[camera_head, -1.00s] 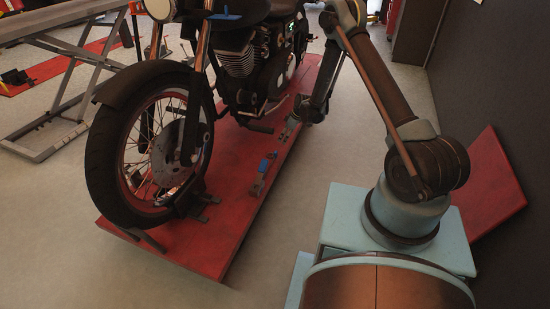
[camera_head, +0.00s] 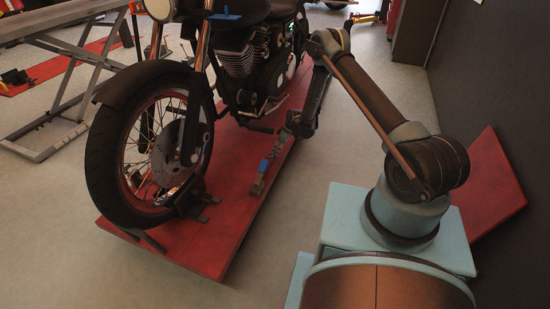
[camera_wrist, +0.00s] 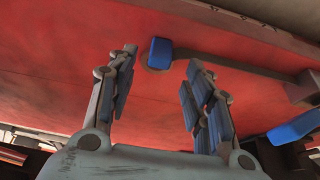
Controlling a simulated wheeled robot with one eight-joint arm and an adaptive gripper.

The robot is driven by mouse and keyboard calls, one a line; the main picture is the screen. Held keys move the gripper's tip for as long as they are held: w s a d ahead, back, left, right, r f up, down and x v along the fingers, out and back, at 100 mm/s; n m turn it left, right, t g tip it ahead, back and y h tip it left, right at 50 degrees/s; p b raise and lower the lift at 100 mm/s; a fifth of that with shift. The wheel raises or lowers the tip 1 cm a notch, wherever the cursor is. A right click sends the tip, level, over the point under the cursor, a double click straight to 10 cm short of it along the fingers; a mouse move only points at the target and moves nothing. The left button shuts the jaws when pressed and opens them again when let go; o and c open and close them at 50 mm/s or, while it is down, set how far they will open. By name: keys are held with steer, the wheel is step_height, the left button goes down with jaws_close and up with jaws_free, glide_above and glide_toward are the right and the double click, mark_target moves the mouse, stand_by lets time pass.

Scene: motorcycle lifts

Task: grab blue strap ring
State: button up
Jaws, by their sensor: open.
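A blue block-like piece (camera_wrist: 161,52) lies on the red lift platform (camera_wrist: 60,70), at the end of a dark strap or bar. A second blue piece (camera_wrist: 296,128) shows at the right edge of the wrist view. I cannot tell which of them is the strap ring. My gripper (camera_wrist: 160,61) is open and empty, its fingers spread to either side of the first blue piece in the picture, apparently short of it.
The motorcycle (camera_head: 237,60) stands on the platform left of my arm, its front wheel (camera_head: 150,150) close by. A dark wall (camera_head: 490,70) and a leaning red panel (camera_head: 490,185) are at the right. Floor is clear between platform and base.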

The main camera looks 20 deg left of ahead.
steer(key=shift+x, duration=2.35)
steer(key=shift+a, duration=0.15)
steer(key=shift+c, duration=0.3)
jaws_close()
